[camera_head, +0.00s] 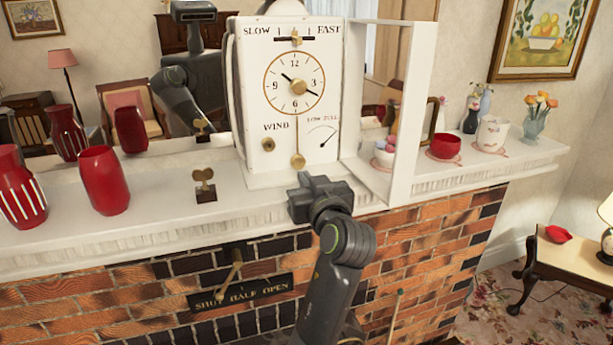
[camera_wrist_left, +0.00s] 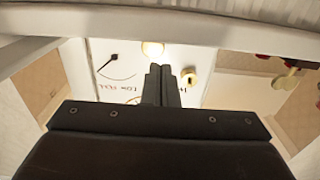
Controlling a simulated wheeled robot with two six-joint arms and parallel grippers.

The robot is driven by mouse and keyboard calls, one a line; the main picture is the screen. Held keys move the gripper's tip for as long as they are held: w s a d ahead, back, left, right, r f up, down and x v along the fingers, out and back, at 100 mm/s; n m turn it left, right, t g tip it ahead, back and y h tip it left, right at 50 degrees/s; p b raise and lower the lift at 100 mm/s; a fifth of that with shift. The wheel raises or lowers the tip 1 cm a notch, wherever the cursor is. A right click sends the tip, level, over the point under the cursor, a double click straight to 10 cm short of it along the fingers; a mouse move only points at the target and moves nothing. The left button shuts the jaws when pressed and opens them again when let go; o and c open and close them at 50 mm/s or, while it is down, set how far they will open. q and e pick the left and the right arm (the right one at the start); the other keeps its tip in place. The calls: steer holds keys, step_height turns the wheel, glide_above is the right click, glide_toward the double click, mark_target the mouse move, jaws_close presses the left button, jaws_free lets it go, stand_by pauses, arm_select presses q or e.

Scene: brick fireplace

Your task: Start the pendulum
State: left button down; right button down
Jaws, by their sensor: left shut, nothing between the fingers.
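The white clock (camera_head: 255,95) stands on the mantel with its glazed door (camera_head: 413,120) swung open to the right. Its pendulum is a thin rod with a round brass bob (camera_head: 297,161) hanging low on the clock face, below the dial (camera_head: 294,83). The bob also shows at the top in the left wrist view (camera_wrist_left: 152,48). My left gripper (camera_head: 308,182) is just in front of and below the bob. In the left wrist view its fingers (camera_wrist_left: 160,85) are together and empty, pointing at the clock face near the bob. I cannot tell whether they touch it. My right gripper is out of view.
A winding key (camera_head: 204,185) stands on the mantel (camera_head: 150,222) left of the clock. Red vases (camera_head: 104,180) are at the far left. A red cup (camera_head: 446,147), mug (camera_head: 492,133) and flower vase (camera_head: 535,120) stand right of the door. A brass lever (camera_head: 236,268) sticks out below.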

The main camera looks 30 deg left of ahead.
arm_select(q)
steer(key=shift+w+d, duration=0.3)
steer(key=shift+w+d+b, duration=0.55)
steer(key=shift+w+d, duration=0.1)
steer(key=shift+w, duration=0.1)
steer(key=shift+w+d, duration=0.15)
steer(key=shift+d, duration=0.05)
